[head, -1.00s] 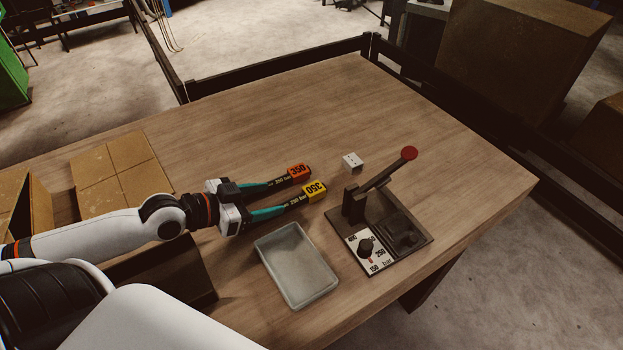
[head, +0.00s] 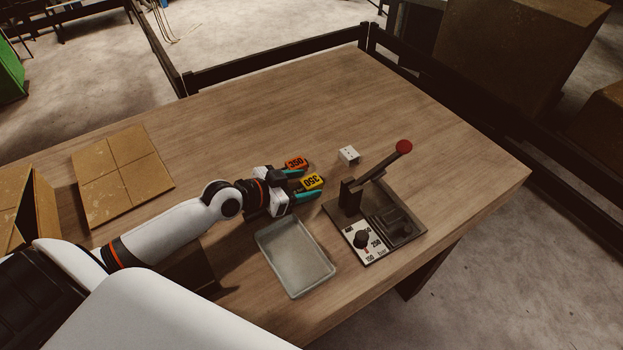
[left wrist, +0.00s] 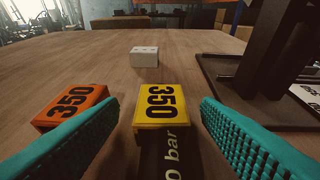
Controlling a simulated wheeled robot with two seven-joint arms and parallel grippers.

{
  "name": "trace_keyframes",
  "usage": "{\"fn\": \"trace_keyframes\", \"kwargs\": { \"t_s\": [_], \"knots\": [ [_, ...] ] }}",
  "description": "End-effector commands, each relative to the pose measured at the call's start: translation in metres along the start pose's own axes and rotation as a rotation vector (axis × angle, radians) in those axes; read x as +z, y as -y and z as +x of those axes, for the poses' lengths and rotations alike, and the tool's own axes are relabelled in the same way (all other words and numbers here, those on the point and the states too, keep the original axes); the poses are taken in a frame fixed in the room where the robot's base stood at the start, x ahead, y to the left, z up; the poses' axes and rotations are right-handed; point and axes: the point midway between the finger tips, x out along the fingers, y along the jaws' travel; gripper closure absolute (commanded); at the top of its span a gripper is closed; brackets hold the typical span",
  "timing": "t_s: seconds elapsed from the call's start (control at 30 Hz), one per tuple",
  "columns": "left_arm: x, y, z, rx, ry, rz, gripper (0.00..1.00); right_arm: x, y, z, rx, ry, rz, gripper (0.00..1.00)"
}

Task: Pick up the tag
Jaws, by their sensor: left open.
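My right gripper is not in view.
A small white block (head: 348,155) stands beyond the tags. The crimper's base (head: 405,233), with a red-knobbed lever (head: 403,147) and dial, is to the right. A grey tray (head: 322,274) lies nearer me. Cardboard (head: 122,172) is at left. The far table is clear.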

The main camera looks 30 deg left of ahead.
Motion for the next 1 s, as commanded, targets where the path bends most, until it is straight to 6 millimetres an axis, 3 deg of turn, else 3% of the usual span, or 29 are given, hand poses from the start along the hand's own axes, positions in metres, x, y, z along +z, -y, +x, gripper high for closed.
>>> {"fn": "trace_keyframes", "kwargs": {
  "t_s": [0.3, 0.6, 0.87, 1.0],
  "knots": [
    [-0.001, 0.0, 0.006, -0.001, -0.001, 0.0, 0.43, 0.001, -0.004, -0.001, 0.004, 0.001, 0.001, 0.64],
    [0.0, 0.0, 0.006, 0.0, -0.001, 0.0, 0.89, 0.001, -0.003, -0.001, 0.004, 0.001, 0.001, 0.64],
    [0.003, 0.0, 0.005, 0.0, 0.0, 0.001, 0.89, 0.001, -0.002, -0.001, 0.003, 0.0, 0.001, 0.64],
    [0.019, 0.0, -0.002, -0.001, 0.003, 0.004, 0.89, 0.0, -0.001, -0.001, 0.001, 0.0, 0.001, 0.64]
  ]
}}
